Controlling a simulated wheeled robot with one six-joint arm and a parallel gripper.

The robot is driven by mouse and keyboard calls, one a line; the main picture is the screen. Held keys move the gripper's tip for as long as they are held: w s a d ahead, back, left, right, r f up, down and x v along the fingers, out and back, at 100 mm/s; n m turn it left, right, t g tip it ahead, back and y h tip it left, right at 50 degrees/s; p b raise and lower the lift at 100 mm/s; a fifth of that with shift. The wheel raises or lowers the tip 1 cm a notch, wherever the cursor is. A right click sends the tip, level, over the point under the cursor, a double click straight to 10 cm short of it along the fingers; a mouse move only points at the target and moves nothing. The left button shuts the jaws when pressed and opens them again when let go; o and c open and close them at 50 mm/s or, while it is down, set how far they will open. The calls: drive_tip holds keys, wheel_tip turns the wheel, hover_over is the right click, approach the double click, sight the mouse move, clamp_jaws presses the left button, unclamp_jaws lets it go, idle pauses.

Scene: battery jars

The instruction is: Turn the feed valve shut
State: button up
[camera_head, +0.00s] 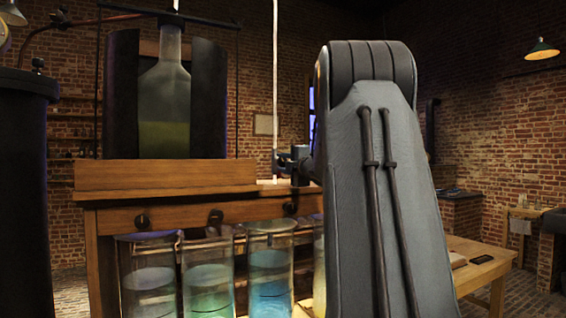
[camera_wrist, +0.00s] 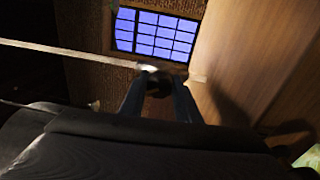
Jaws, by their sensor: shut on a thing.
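My gripper (camera_head: 289,160) is at the lower end of a pale vertical tube (camera_head: 275,80), just right of the wooden stand. In the wrist view, my gripper (camera_wrist: 158,80) has its two fingers closed on a small dark rounded knob (camera_wrist: 158,89), which looks like the feed valve. The pale tube (camera_wrist: 75,54) runs in from the left and meets it at a light fitting. The head view shows the valve too small to make out, partly behind the fingers. I cannot tell how far the valve is turned.
A large bottle with green liquid (camera_head: 164,105) stands between dark curved panels on the wooden stand (camera_head: 165,175). Several glass jars (camera_head: 150,285) stand below it. A dark cylinder (camera_head: 25,190) is at the far left. A wooden table (camera_head: 485,270) is at the right.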

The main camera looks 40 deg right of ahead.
drive_tip(key=m+p, duration=0.2)
drive_tip(key=m, duration=0.4)
drive_tip(key=shift+r+h, duration=0.15)
drive_tip(key=shift+h, duration=0.15)
idle(0.3)
drive_tip(key=o, duration=1)
drive_tip(key=shift+m, duration=0.3)
drive_tip(key=b+v, duration=0.2)
drive_tip(key=v, duration=0.5)
drive_tip(key=shift+s+a, duration=0.1)
drive_tip(key=shift+s, duration=0.3)
